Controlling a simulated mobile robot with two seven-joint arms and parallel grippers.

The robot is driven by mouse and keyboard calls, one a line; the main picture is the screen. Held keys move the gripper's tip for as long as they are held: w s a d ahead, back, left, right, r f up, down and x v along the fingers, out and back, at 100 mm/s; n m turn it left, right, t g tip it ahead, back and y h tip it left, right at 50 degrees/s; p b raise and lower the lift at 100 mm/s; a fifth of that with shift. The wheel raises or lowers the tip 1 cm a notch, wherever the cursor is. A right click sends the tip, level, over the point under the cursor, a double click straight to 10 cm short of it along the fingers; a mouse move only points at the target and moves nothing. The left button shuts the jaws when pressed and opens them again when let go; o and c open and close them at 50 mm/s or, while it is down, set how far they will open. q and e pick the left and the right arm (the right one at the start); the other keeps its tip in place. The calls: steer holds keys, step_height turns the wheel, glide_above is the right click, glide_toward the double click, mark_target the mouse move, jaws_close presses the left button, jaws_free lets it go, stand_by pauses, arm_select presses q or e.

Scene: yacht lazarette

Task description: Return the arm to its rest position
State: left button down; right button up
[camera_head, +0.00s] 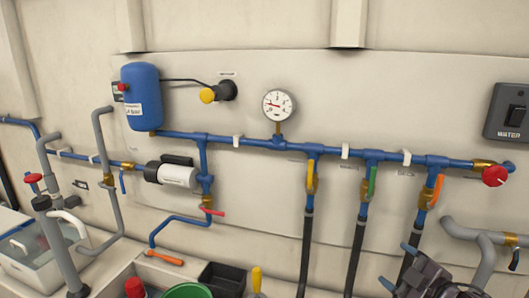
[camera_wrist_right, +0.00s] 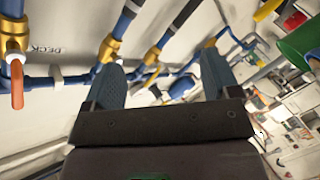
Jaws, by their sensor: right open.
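My right gripper (camera_head: 399,266) is at the bottom right of the head view, in front of the wall and the lower hoses. Its two blue fingers are spread apart with nothing between them. In the right wrist view the open gripper (camera_wrist_right: 162,72) shows both fingers, with blue pipe and brass fittings beyond them, apart from the fingers as far as I can tell. The rest of the right arm is mostly outside the head view. My left arm and gripper are not in view.
A blue manifold pipe (camera_head: 236,143) runs along the wall with yellow, green and orange valve handles. A red knob (camera_head: 494,176) and grey pipe (camera_head: 468,230) are near the right gripper. A green bucket (camera_head: 188,291) and black bin (camera_head: 222,279) stand below.

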steer(key=s+a+f+m+g+h, duration=0.2)
steer(key=s+f+m+h, duration=0.3)
steer(key=s+f+m, duration=0.7)
steer(key=s+f+g, duration=0.1)
steer(key=s+f, duration=0.9)
steer(key=f, duration=0.3)
steer(key=shift+s+f+m+b, duration=0.3)
steer(key=shift+f+b, duration=0.05)
